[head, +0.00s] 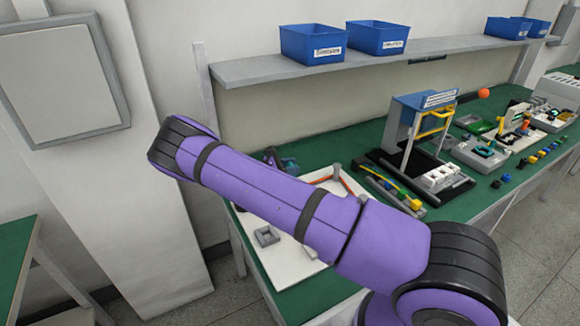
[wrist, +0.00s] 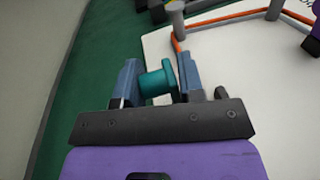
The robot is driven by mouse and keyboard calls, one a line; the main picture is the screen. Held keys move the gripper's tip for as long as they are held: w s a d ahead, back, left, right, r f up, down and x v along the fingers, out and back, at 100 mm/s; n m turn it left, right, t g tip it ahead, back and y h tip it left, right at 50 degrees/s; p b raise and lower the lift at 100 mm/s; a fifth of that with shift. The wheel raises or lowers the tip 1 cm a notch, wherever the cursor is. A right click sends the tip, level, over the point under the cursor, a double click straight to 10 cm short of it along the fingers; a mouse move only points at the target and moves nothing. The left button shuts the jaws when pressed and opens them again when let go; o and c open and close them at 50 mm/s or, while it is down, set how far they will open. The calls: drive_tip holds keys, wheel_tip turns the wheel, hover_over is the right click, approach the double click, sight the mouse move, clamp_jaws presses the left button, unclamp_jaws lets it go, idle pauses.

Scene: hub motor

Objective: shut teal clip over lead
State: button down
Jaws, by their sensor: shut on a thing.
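In the wrist view, my gripper (wrist: 157,66) is shut on a teal piece (wrist: 155,83), which looks like the teal clip. It sits between the two blue-grey fingers. An orange lead (wrist: 236,18) runs past grey posts (wrist: 273,10) on the white board (wrist: 250,60), beyond and to the right of the fingertips. Whether the teal piece touches the lead cannot be told. In the head view, my purple arm hides much of the board, and the lead (head: 349,187) shows behind it. A small teal patch (head: 290,163) shows near my gripper (head: 274,158).
A grey square block (head: 267,236) lies on the board's left part. A blue-and-yellow frame stand (head: 420,125) and several small fixtures are to the right on the green table. A shelf (head: 260,72) with blue bins (head: 312,44) hangs above the table's back.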

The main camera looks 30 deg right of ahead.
drive_tip(key=s+m, duration=0.1)
drive_tip(key=m, duration=0.2)
drive_tip(key=shift+s+t+y, duration=0.3)
drive_tip(key=shift+s+t, duration=0.05)
drive_tip(key=shift+t, duration=0.05)
drive_tip(key=s+m, duration=0.1)
drive_tip(key=m+t, duration=0.1)
drive_tip(key=m, duration=0.1)
drive_tip(key=shift+s+a+f, duration=0.1)
drive_tip(key=shift+s+f, duration=0.2)
drive_tip(key=shift+s, duration=0.05)
drive_tip(key=m, duration=0.1)
drive_tip(key=s+f+m, duration=0.1)
drive_tip(key=m, duration=0.1)
drive_tip(key=shift+s+t, duration=0.15)
drive_tip(key=shift+t, duration=0.25)
drive_tip(key=shift+s+f+m+t+y, duration=0.2)
drive_tip(key=shift+f+m, duration=0.1)
drive_tip(key=shift+m, duration=0.35)
drive_tip(key=shift+s+f+m+t+y, duration=0.15)
drive_tip(key=shift+f+m, duration=0.15)
drive_tip(key=shift+m, duration=0.35)
drive_tip(key=c, duration=1)
unclamp_jaws()
drive_tip(key=shift+o, duration=0.6)
drive_tip(key=shift+s+f, duration=0.2)
